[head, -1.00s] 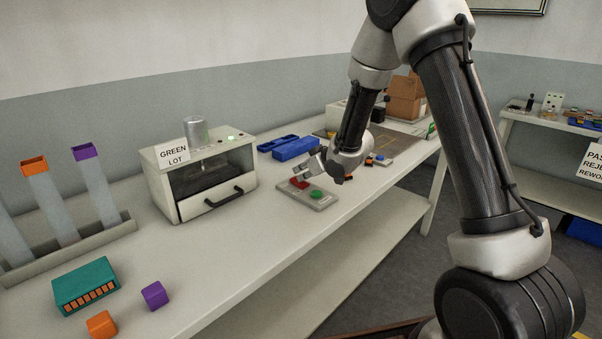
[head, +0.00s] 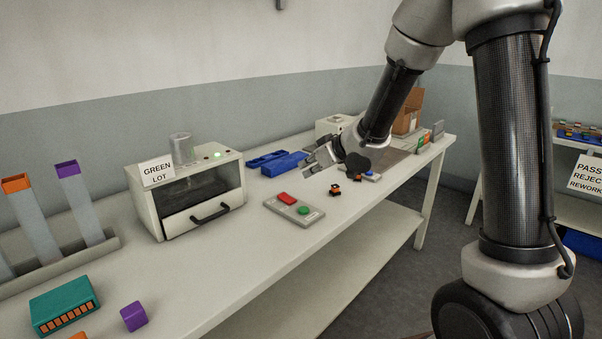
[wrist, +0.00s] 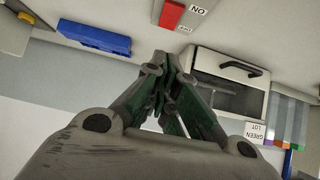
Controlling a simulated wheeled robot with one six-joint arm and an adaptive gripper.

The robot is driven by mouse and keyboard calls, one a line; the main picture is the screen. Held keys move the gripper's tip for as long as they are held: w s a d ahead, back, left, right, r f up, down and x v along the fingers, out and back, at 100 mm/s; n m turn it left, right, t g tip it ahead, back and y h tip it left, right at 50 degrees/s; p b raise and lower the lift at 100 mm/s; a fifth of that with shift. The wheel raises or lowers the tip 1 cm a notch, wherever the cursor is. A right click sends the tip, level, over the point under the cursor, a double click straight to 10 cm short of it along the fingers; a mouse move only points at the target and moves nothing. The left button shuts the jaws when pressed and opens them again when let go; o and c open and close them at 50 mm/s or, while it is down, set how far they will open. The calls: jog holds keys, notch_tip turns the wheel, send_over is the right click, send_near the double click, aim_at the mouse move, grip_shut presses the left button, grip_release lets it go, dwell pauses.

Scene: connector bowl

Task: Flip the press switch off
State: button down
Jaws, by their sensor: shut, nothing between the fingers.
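The switch panel (head: 275,206) is a flat grey plate on the bench, with a red rocker switch (head: 287,198) and a green round button (head: 304,210). In the wrist view the red switch (wrist: 171,15) shows at the top edge, partly cut off, beside ON and OFF labels. I cannot tell which way it is tipped. My gripper (head: 311,160) is above and behind the panel, apart from it. In the wrist view its fingers (wrist: 168,62) are closed together with nothing between them.
A white windowed machine (head: 142,203) with a GREEN LOT sign, a lit green light and a black handle stands left of the panel. Blue trays (head: 283,163) lie behind. Small orange-black parts (head: 335,190) sit right of the panel.

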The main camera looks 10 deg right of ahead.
jog(key=shift+s+d+r, duration=0.1)
jog(key=shift+w+a+r, duration=0.25)
jog(key=shift+w+a, duration=0.1)
jog(key=shift+a, duration=0.2)
send_over(285, 197)
jog(key=f, duration=0.6)
jog(key=shift+s+d+f, duration=0.1)
jog(key=shift+s+d, duration=0.1)
jog(key=shift+d, duration=0.05)
jog(key=shift+w+a+f, duration=0.1)
jog(key=shift+w+f, duration=0.1)
jog(key=shift+f, duration=1.05)
jog(key=shift+w+a+f, duration=0.1)
jog(key=shift+f, duration=0.65)
